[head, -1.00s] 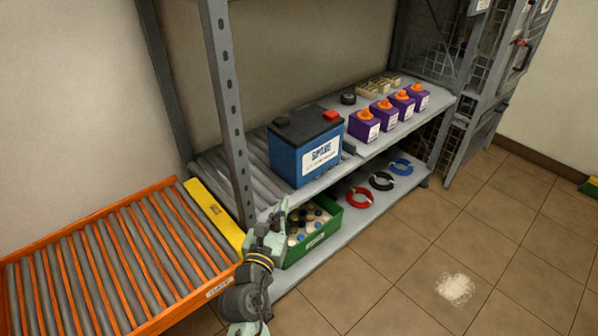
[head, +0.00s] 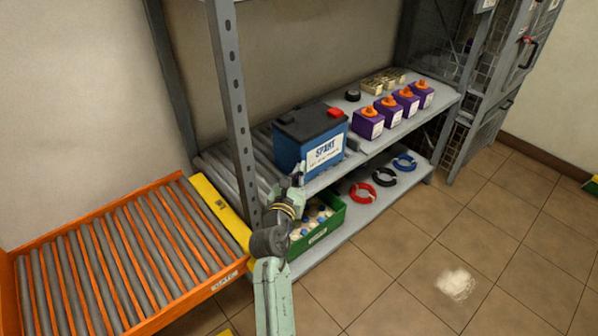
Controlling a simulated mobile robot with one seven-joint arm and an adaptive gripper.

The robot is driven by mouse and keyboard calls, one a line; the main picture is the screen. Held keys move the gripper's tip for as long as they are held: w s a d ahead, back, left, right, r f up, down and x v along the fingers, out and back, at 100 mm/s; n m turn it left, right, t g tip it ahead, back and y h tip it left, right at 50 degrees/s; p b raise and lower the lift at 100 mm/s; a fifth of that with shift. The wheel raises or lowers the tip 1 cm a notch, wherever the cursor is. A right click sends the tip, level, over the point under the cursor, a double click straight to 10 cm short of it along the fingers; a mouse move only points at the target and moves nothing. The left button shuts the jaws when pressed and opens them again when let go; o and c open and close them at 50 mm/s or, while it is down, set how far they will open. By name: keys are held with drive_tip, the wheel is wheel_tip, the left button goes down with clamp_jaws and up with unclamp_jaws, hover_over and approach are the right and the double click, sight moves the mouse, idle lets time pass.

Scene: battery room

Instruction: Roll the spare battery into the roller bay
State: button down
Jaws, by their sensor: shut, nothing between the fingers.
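The spare battery (head: 312,140), blue with a black top, a red terminal cap and a white label, stands upright at the right end of the shelf's grey rollers (head: 222,176). My gripper (head: 299,170) is small in view, shut and empty, at the battery's lower front edge. I cannot tell whether it touches the battery. An orange-framed bed of grey rollers (head: 118,250) lies to the left; I cannot tell which rollers are the named bay. A yellow plate (head: 220,208) lies between the two sets of rollers.
A grey rack post (head: 236,110) rises left of the battery. Purple boxes with orange tops (head: 390,108) stand to the right on the shelf (head: 428,92). Below are a green crate of bottles (head: 325,232) and coloured rings (head: 383,177). White powder (head: 455,284) marks the open floor.

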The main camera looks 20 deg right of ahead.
drive_tip(key=p+x, duration=0.1)
drive_tip(key=x, duration=0.3)
drive_tip(key=shift+p, duration=0.35)
drive_tip(key=shift+s+a, duration=0.1)
drive_tip(key=shift+a, duration=0.05)
